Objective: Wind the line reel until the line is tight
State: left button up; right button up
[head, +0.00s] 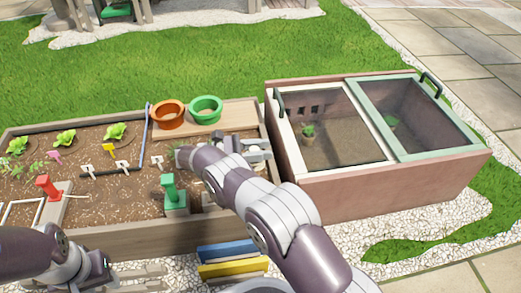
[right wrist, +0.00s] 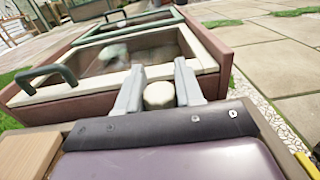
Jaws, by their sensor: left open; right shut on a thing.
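My right gripper (head: 256,148) is at the right end of the raised bed, beside the cold frame. In the right wrist view, its two grey fingers (right wrist: 160,88) are shut on a round cream knob (right wrist: 159,96), which shows between them. I cannot see what the knob is fixed to; my right arm covers that part of the bed in the head view. I cannot make out the line or the body of the reel. A red post (head: 46,187) and a green post (head: 171,192) stand on the bed. My left gripper (head: 140,276) is open and empty at the bottom left, in front of the bed.
The cold frame (head: 375,183) with glazed lids stands right of the bed. Orange (head: 168,115) and green (head: 205,108) pots sit on the bed's back board. Seedlings, labels and a grey rod (head: 145,133) are on the soil. Blue (head: 228,250) and yellow (head: 233,267) blocks lie in front.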

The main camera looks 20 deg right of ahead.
jog(key=o, duration=1)
jog(key=shift+c, duration=0.2)
notch_tip(320, 180, up, 6)
jog(key=p, duration=0.5)
jog(key=shift+f, duration=0.1)
jog(key=s+d+r+p, duration=0.5)
jog(key=s+p, duration=0.3)
jog(key=s, duration=0.2)
jog(key=shift+d+p, duration=0.4)
jog(key=shift+d, duration=0.2)
